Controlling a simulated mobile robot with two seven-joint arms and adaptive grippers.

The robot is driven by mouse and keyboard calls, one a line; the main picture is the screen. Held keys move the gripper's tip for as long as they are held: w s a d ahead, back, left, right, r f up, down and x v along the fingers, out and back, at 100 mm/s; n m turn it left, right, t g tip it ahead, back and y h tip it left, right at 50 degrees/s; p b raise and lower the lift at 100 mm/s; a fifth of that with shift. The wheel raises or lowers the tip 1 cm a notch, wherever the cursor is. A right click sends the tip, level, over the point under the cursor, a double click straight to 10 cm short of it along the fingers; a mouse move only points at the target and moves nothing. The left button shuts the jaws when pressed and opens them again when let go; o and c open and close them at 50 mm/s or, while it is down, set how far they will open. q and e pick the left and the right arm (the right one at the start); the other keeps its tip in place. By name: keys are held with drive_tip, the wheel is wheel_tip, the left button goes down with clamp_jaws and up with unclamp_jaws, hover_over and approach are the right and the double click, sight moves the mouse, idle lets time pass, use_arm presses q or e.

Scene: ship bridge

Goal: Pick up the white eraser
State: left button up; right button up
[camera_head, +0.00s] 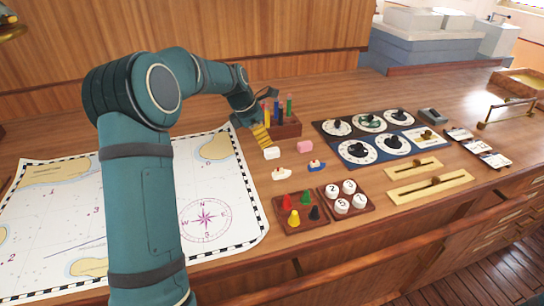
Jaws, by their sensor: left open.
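The white eraser (271,153) appears to be the small white block lying on the wooden desk, in front of the pen holder and left of a pink block (305,147). My left arm reaches in from the left across the chart. Its gripper (256,108) is open, behind the white block and close to the left side of the pen holder. The gripper is apart from the white block, and its fingers are small and partly hard to make out. My right gripper is not in view.
A wooden pen holder (284,127) with coloured pens stands behind the blocks, with a yellow stepped piece (261,136) beside it. A white boat (281,174) and a blue boat (317,165) lie in front. Trays of pegs (301,228) and numbered discs (363,208) are nearer. Dial panels (345,163) lie right.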

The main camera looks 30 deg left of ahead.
sight(272, 150)
use_arm(q)
drive_tip(key=shift+x, duration=0.8)
drive_tip(key=x, duration=0.1)
drive_tip(key=b+x, duration=0.1)
drive_tip(key=x, duration=0.2)
drive_tip(key=shift+d+f+b, duration=0.15)
drive_tip(key=shift+d+b, duration=0.2)
drive_tip(key=shift+b, duration=0.05)
drive_tip(key=shift+w+d+f, duration=0.1)
drive_tip(key=shift+w+f, duration=0.1)
drive_tip(key=shift+f, duration=0.2)
drive_tip(key=shift+o, duration=0.2)
drive_tip(key=shift+r, duration=0.1)
clamp_jaws()
